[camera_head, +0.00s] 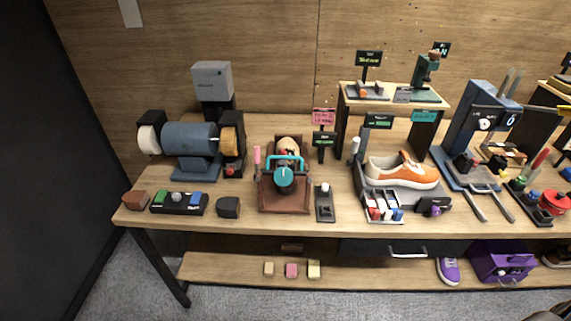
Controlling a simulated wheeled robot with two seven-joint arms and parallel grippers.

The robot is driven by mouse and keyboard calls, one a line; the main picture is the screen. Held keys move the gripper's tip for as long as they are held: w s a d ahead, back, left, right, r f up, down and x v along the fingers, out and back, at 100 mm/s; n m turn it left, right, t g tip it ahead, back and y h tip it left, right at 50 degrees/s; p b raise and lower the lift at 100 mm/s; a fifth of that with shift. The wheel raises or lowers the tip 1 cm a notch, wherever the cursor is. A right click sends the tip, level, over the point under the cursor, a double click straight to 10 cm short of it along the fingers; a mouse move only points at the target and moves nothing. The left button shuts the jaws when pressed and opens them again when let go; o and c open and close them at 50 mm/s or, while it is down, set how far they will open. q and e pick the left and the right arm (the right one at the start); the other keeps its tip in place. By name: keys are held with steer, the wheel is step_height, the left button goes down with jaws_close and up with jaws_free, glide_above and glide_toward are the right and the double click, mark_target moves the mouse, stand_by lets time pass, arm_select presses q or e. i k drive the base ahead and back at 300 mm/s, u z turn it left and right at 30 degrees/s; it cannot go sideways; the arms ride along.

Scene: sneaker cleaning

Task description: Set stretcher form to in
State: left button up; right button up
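A brown wooden stand (288,207) with a teal handle (285,158) and a round teal knob (284,176) sits at the middle of the workbench. A tan rounded piece (289,147) shows behind the handle. This looks like the stretcher, but I cannot read its labels, and I cannot tell whether its form is in or out. Neither of my grippers can be made out in the head view.
The workbench (240,222) also holds a blue bench grinder (190,150) at left, a black button box (179,203), a small lever block (325,204), an orange sneaker (402,171) and a blue press (468,135). A purple box (501,262) stands on the lower shelf.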

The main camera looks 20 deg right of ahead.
mark_target(288, 162)
steer(key=z, duration=2.85)
steer(key=k, duration=0.8)
steer(key=u, duration=1)
